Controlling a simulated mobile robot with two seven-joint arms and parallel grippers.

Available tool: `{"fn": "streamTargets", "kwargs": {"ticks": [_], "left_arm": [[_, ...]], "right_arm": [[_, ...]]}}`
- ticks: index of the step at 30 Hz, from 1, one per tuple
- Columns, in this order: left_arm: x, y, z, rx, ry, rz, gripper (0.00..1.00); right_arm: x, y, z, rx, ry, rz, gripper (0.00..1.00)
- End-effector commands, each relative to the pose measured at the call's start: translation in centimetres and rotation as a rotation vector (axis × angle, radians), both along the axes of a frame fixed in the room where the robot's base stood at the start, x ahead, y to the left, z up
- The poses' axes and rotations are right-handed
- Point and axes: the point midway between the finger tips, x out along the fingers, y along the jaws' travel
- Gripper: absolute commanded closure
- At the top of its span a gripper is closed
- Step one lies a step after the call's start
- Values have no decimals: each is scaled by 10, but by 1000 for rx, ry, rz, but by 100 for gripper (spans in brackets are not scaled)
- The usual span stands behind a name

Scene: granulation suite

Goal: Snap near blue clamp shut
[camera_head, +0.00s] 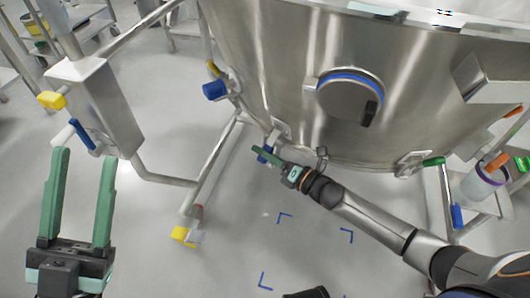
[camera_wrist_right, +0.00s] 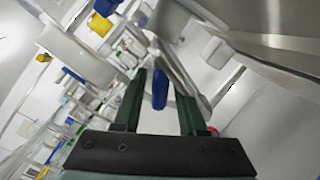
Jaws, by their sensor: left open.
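In the right wrist view a blue handle (camera_wrist_right: 159,90) stands upright between the fingers of the right gripper (camera_wrist_right: 163,88), with a visible gap on both sides. The right gripper is open; contact with the handle does not show. My left gripper (camera_head: 82,166) is open and empty at the left, pointing up in the picture, below a blue lever (camera_head: 82,137) on a steel post.
The large steel vessel (camera_head: 280,60) fills the upper middle, with a blue-ringed round port (camera_head: 350,96) and a blue cylindrical part (camera_head: 214,90). A tubular frame leg (camera_head: 212,160) with a yellow-pedalled foot (camera_head: 184,235) stands between my arms. Floor with blue corner marks (camera_head: 285,218) is clear.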

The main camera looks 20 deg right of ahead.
Motion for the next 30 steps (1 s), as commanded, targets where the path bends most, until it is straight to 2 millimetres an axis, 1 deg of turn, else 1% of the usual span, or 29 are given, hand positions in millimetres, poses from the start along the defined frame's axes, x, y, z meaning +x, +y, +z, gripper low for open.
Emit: {"fn": "streamTargets", "kwargs": {"ticks": [1,2,10,30], "left_arm": [[0,0,0,-1,-1,0,50],[0,0,0,-1,-1,0,50],[0,0,0,-2,-1,1,50],[0,0,0,4,-2,-2,50]], "right_arm": [[0,0,0,0,0,0,66],[0,0,0,0,0,0,69],[0,0,0,0,0,0,99],[0,0,0,-1,0,1,100]]}}
